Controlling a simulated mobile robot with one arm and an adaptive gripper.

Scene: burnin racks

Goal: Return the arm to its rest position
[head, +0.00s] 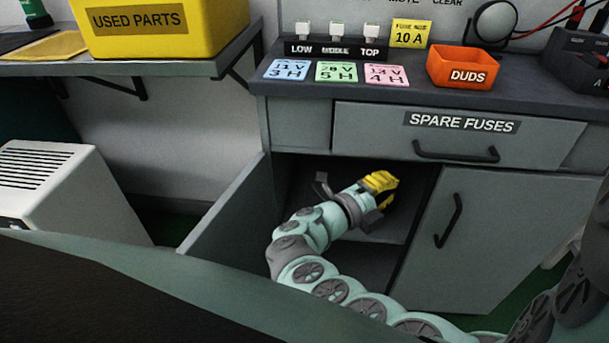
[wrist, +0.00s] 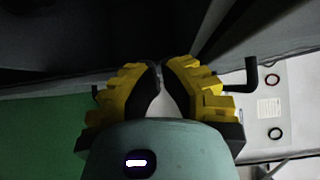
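My arm (head: 330,285) reaches from the lower right toward the open left cabinet compartment under the bench. My gripper (head: 382,182), with yellow finger pads, is at the mouth of that compartment, below the drawer. In the wrist view, the two yellow-and-black fingers of my gripper (wrist: 160,68) come together at their tips with only a thin gap, and nothing is seen held between them. Whether the gripper touches the shelf or cabinet wall cannot be told.
The left cabinet door (head: 225,210) stands open, left of my arm. The right door (head: 465,240) is shut, with a black handle. The SPARE FUSES drawer (head: 460,138) above is shut. A white vented box (head: 70,190) stands at the left. The orange DUDS bin (head: 450,68) is on the bench.

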